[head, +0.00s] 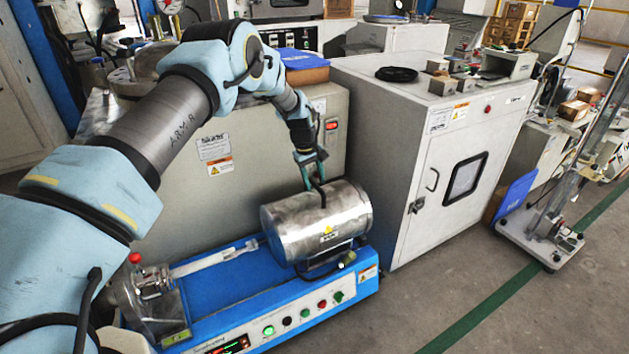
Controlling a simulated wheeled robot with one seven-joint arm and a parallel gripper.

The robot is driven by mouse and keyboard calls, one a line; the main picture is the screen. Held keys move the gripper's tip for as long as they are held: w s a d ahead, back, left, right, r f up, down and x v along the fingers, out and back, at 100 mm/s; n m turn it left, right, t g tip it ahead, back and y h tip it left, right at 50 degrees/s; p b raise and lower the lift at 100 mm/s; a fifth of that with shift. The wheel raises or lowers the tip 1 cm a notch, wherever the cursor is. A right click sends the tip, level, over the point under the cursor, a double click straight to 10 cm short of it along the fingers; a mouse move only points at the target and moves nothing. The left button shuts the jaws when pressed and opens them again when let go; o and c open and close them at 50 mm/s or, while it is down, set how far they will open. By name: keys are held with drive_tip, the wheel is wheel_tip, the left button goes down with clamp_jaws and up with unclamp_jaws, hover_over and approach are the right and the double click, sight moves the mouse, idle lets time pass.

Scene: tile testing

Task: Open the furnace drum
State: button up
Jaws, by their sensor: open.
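The furnace drum (300,230) is a shiny metal cylinder lying on its side at the right end of a blue machine base (225,290). A dark handle or strap stands on top of the drum. My gripper (314,180) points down just above the drum's top, at this dark handle. Its fingers are open, with the handle seeming to lie between or right by them. Whether they touch it I cannot tell. The drum looks closed.
A grey cabinet (240,150) stands close behind the drum. A white oven (420,170) with a windowed door stands to its right. A red-knobbed fixture (150,290) is at the base's left end. Buttons line the base's front. Grey floor (430,290) is clear at front right.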

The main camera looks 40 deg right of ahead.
wheel_tip(320, 180, up, 11)
drive_tip(key=a, duration=0.2)
drive_tip(key=shift+w+f+p, duration=0.15)
drive_tip(key=shift+f+p, duration=0.05)
drive_tip(key=shift+p, duration=0.1)
idle(0.3)
drive_tip(key=w+a+r, duration=0.1)
drive_tip(key=a+r, duration=0.2)
drive_tip(key=a, duration=0.7)
drive_tip(key=w+a+r+t, duration=0.1)
drive_tip(key=a+r, duration=0.2)
drive_tip(key=a, duration=0.7)
drive_tip(key=w+a+r, duration=0.2)
drive_tip(key=a+r, duration=0.2)
drive_tip(key=a, duration=0.6)
drive_tip(key=s+a+r+y, duration=0.1)
drive_tip(key=s+a, duration=0.7)
drive_tip(key=a, duration=0.3)
drive_tip(key=s+a+r+y, duration=0.1)
drive_tip(key=s+a, duration=0.8)
drive_tip(key=a, duration=0.2)
wheel_tip(320, 180, up, 19)
drive_tip(key=p, duration=1.9)
drive_tip(key=shift+w+a+r+t, duration=0.15)
drive_tip(key=shift+w+t, duration=0.05)
drive_tip(key=shift+t, duration=0.2)
